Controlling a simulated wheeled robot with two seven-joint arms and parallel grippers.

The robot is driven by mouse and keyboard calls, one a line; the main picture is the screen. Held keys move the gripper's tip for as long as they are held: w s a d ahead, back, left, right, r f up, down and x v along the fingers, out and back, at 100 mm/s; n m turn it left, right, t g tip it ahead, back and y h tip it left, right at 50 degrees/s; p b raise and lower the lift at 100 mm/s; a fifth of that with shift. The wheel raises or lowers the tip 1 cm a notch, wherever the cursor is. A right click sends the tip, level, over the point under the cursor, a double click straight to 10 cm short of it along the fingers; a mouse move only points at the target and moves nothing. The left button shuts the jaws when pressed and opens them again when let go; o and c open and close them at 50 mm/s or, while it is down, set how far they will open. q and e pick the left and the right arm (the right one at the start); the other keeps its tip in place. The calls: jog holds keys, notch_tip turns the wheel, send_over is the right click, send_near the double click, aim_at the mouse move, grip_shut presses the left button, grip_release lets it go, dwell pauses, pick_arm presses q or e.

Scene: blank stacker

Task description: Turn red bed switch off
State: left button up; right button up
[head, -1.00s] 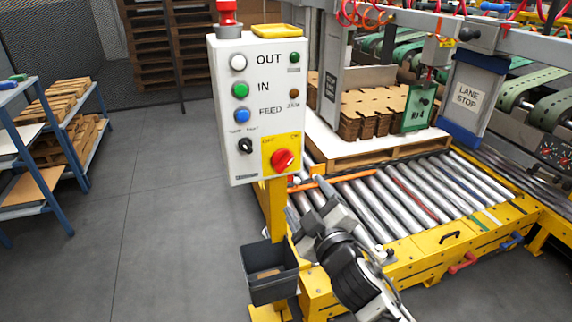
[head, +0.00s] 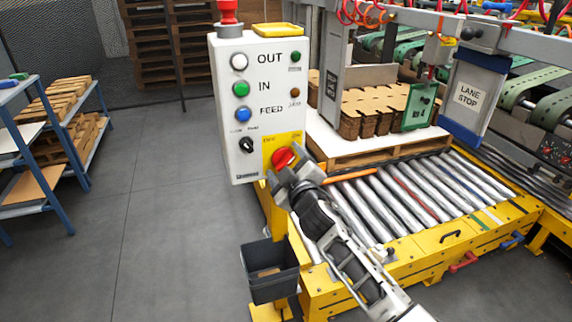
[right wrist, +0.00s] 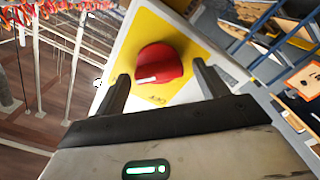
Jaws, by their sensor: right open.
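The red bed switch (head: 283,157) is a round knob on a yellow plate at the lower right of the white control box (head: 232,105). It also shows large in the right wrist view (right wrist: 160,62), with a short white mark on its face. Small labels sit above the knob in the head view, too blurred to read surely. My right gripper (head: 285,178) is just in front of and below the knob. In the right wrist view its open fingers (right wrist: 161,72) stand one on each side of the knob's lower part, with gaps; contact is not visible. My left gripper is out of view.
The box also carries white, green and blue buttons, a black selector (head: 246,146) and a red-topped post (head: 229,14). A dark bin (head: 271,280) hangs below. A roller conveyor (head: 400,205) lies right of it. The floor at left is open before a blue shelf (head: 60,190).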

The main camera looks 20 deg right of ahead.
jog(key=c, duration=1)
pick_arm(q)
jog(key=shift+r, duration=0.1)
pick_arm(e)
jog(key=shift+n, duration=0.4)
jog(key=n, duration=0.3)
jog(key=shift+f, duration=0.1)
jog(key=n+p, duration=0.1)
jog(key=n, duration=0.3)
pick_arm(q)
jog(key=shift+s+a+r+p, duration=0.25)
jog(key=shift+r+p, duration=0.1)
jog(key=shift+p, duration=0.5)
pick_arm(e)
jog(key=n, duration=1)
jog(key=shift+f, duration=0.25)
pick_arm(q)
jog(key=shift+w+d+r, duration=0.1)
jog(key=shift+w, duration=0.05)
